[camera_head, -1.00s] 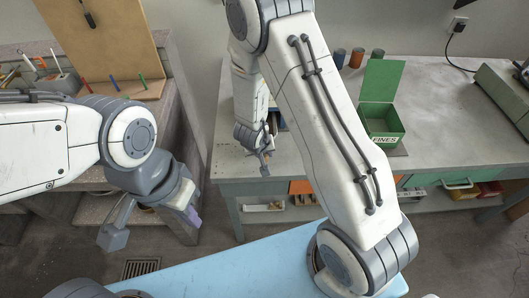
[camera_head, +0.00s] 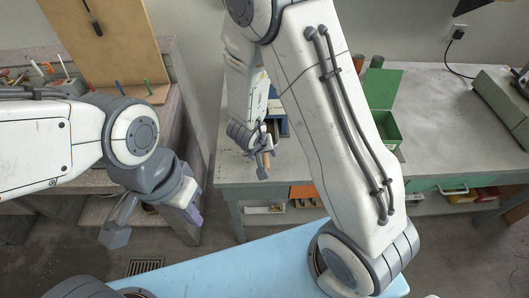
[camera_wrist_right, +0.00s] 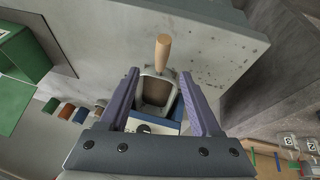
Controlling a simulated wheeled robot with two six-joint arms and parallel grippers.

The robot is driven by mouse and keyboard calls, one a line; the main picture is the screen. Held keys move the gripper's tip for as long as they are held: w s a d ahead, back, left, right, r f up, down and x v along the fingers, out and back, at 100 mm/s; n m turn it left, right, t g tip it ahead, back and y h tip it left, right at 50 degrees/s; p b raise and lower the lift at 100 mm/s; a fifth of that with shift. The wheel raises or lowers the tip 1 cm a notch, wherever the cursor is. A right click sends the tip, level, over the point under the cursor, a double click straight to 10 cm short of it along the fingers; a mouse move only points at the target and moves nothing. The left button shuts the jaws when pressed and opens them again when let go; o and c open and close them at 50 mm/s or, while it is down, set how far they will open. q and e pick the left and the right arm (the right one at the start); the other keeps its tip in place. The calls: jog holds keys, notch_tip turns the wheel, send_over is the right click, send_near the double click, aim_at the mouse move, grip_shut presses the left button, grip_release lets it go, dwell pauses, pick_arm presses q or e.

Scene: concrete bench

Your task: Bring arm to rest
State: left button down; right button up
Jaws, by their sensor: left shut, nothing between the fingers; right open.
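My left gripper (camera_head: 192,213) hangs at the left of the head view, pointing down, with purple fingers partly showing. It is shut and holds nothing. My right gripper (camera_head: 262,168) hangs over the left part of the grey bench in the head view, mostly covered by its own wrist. In the right wrist view its two purple fingers (camera_wrist_right: 160,78) are spread open. Between them in the picture, beyond the fingers, is a grey metal scoop-like thing with a wooden handle (camera_wrist_right: 163,52). Whether the fingers are near or touching it cannot be told.
A blue box (camera_wrist_right: 145,126) lies by the scoop. An open green bin (camera_head: 388,128) stands on the bench (camera_head: 445,130), partly behind my right arm. Several coloured cylinders (camera_wrist_right: 66,112) stand nearby. A wooden board (camera_head: 110,45) and pegs are at left. The bench's right middle is clear.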

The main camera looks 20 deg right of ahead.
jog(key=shift+v, duration=1)
